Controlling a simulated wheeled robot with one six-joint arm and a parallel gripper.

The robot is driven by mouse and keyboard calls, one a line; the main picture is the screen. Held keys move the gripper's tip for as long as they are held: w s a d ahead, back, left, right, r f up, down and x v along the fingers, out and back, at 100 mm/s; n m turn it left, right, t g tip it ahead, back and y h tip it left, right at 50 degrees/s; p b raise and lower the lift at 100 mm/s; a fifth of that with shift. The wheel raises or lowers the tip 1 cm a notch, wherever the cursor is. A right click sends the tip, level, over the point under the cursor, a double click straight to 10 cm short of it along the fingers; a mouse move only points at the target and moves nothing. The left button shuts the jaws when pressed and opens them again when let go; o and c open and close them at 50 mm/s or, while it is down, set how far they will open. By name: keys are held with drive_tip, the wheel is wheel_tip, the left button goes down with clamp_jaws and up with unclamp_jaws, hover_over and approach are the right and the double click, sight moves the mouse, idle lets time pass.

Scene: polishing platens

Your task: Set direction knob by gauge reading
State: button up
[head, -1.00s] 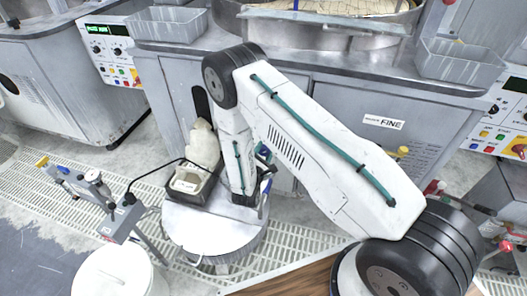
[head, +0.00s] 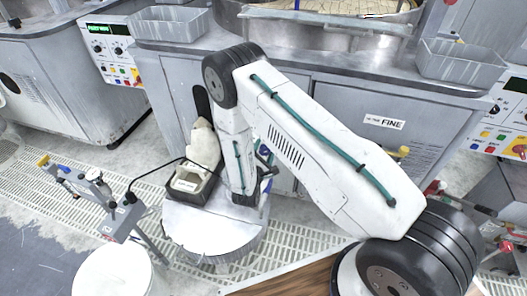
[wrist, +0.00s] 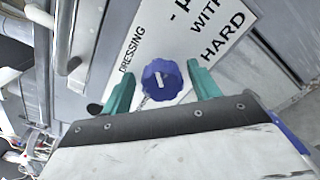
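A blue scalloped knob (wrist: 162,80) with a white pointer mark sits on a white plate (wrist: 188,35) in the wrist view. Black lettering on the plate reads "DRESSING", "WITH" and "HARD"; some is cut off or hidden. My gripper (wrist: 160,70) is open, with one teal finger on each side of the knob. Gaps show between the fingers and the knob, so it is not gripped. In the head view my arm reaches down to the grey cabinet front, and the knob is hidden. I cannot make out a gauge dial in either view.
A bench-top control panel (head: 112,52) with a green display stands upper left; another panel (head: 505,115) is at the right edge. A round white-topped drum (head: 210,232) holds a dark tray (head: 172,190) beside my arm. A white bucket (head: 112,275) stands lower left.

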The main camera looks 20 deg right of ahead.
drive_tip(key=v, duration=0.7)
drive_tip(key=shift+s+a, duration=0.2)
drive_tip(key=shift+s, duration=0.05)
idle(0.4)
